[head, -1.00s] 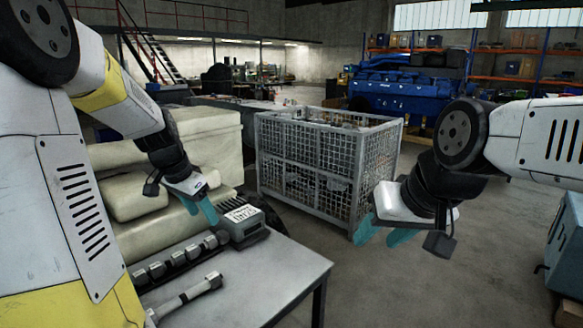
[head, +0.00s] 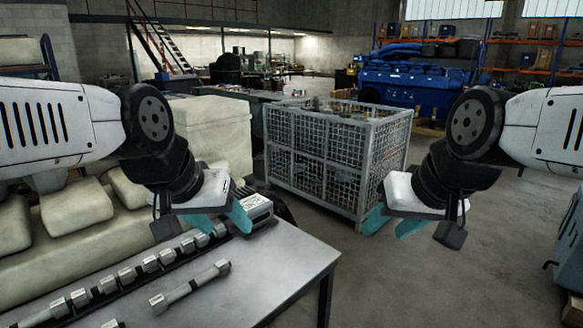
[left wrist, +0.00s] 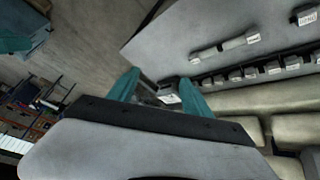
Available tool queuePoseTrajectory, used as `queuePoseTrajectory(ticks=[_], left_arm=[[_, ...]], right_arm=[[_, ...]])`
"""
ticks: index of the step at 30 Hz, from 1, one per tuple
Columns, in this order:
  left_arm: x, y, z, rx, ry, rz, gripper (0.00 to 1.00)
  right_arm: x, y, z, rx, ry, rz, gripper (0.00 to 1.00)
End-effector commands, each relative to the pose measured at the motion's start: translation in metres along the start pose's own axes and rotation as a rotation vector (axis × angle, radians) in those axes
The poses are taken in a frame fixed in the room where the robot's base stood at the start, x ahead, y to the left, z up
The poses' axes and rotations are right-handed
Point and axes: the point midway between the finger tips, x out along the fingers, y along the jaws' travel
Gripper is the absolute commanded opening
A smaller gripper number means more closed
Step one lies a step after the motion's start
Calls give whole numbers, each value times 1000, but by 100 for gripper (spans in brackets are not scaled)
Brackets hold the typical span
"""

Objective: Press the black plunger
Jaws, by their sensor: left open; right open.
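No black plunger can be made out clearly in either view. A small grey boxed device with a pale lettered top (head: 257,208) stands at the far right corner of the metal table (head: 262,262), partly behind my left gripper. My left gripper (head: 221,222) is open, with teal fingers and nothing between them, above the table near this device. In the left wrist view the device (left wrist: 168,96) shows beyond and between the open fingers (left wrist: 158,80). My right gripper (head: 391,224) is open and empty, in front of the wire cage and off the table's right side.
A row of metal sockets (head: 128,275) and a loose thick metal tool (head: 190,288) lie on the table. A grey wire cage (head: 335,150) stands behind. Cream padded seating (head: 75,212) is at the left.

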Motion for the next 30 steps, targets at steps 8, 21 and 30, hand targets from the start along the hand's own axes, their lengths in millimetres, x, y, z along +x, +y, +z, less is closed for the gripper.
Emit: queuePoseTrajectory(ticks=[8,21,30], left_arm=[[0,0,-1,1,0,-1,58],[0,0,-1,2,0,-1,13],[-1,-19,-11,-88,-8,-30,0]], right_arm=[[0,0,0,0,0,0,46],[0,0,0,0,0,0,46],[0,0,0,0,0,0,46]])
